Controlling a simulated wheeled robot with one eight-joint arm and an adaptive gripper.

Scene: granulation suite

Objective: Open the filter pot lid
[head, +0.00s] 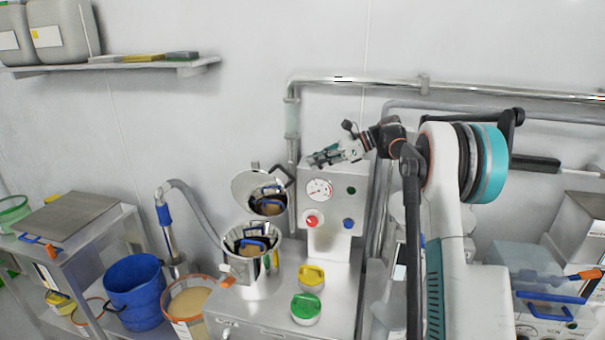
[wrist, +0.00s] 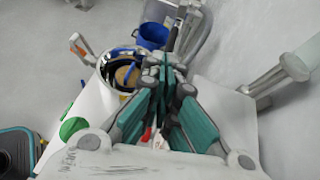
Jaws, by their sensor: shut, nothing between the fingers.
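The filter pot (head: 262,279) is a shiny steel pot on the steel bench, with its mouth uncovered and dark and tan contents showing inside. Its round steel lid (head: 245,186) stands raised and tilted back behind the mouth, its inner face mirroring the inside. In the wrist view the pot (wrist: 104,72) shows just left of my fingers. My gripper (head: 313,159) is shut and empty, above and to the right of the lid and apart from it in the head view. Its teal fingers also show in the wrist view (wrist: 165,62), overlapping the area right of the pot.
Yellow-lidded (head: 311,275) and green-lidded (head: 305,308) containers stand right of the pot. A blue bucket (head: 135,287) and a tan-filled tub (head: 189,300) are to the left.

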